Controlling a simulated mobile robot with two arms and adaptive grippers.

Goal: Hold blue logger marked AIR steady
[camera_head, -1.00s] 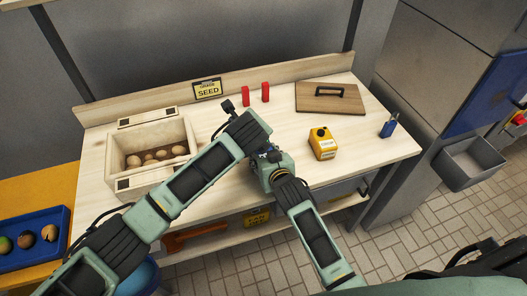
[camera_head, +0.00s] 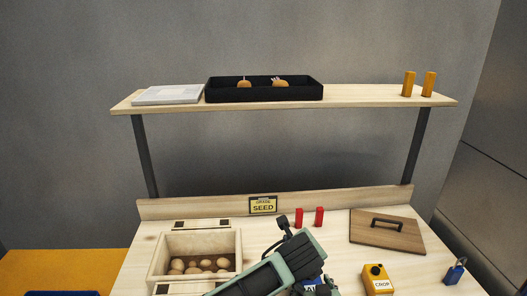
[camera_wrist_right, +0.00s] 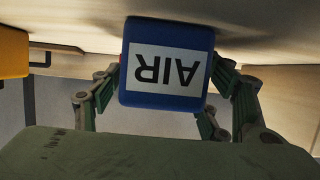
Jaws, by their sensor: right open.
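The blue logger (camera_wrist_right: 169,30) fills the upper middle of the right wrist view, its white AIR label upside down. In the head view a sliver of the logger (camera_head: 312,281) shows at the bottom, partly covered by my arm. My right gripper (camera_wrist_right: 167,82) is open, with one finger on each side of the logger; I cannot tell whether the fingers touch it. I do not make out my left gripper; a green arm link crosses the bottom middle.
The yellow CROP box (camera_head: 377,281) stands right of the logger. A wooden crate of potatoes (camera_head: 237,254) sits left. Two red blocks (camera_head: 299,218), a handled board (camera_head: 400,238) and a blue padlock-like item (camera_head: 456,271) lie on the bench. A shelf (camera_head: 360,100) runs above.

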